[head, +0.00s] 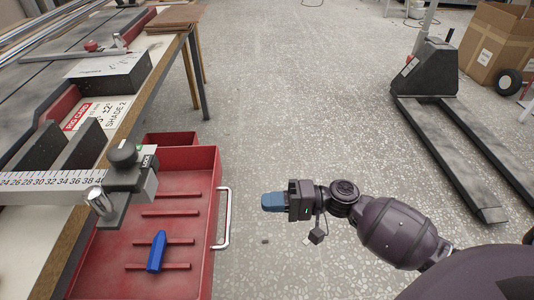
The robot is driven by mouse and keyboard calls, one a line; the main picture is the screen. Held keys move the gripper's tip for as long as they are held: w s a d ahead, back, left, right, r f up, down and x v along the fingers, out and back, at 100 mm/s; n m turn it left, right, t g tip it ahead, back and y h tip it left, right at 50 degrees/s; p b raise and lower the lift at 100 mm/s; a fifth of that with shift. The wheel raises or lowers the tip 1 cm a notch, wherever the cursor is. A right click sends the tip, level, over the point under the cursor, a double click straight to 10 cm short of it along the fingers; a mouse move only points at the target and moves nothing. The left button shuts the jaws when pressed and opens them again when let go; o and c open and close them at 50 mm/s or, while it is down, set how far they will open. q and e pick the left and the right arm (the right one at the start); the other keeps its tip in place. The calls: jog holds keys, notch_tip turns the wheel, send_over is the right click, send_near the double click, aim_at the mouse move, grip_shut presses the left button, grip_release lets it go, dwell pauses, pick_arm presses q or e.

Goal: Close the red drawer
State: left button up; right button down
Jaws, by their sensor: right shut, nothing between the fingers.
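The red drawer (182,180) stands pulled out from under the workbench at the lower left of the head view. Its metal handle (226,219) is on its right-hand front face. A blue object (157,252) lies inside the drawer on the raised ribs. My right gripper (264,202) is shut and empty, with blue fingertips pointing left toward the handle. A gap of floor shows between the fingertips and the handle in the picture. My left gripper is not in view.
The workbench (170,42) with a ruler (52,187) and metal fixtures overhangs the drawer's left part. A dark pallet jack (432,75) and a cardboard box (495,42) stand at the upper right. The speckled floor (300,100) between is clear.

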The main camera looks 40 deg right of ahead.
aim_at(211, 205)
jog(key=x, duration=1.1)
jog(key=shift+f+b, duration=0.1)
jog(key=shift+b, duration=0.25)
jog(key=shift+w, duration=0.1)
jog(key=shift+w+a, duration=0.35)
jog(key=shift+a, duration=0.2)
jog(key=b+x, duration=0.2)
jog(key=x, duration=2.1)
jog(key=shift+f, duration=0.1)
jog(key=shift+w+a, duration=0.2)
jog(key=shift+a, duration=0.1)
jog(key=shift+w+r, duration=0.1)
jog(key=shift+r, duration=0.15)
jog(key=shift+a+r, duration=0.1)
jog(key=shift+r, duration=0.05)
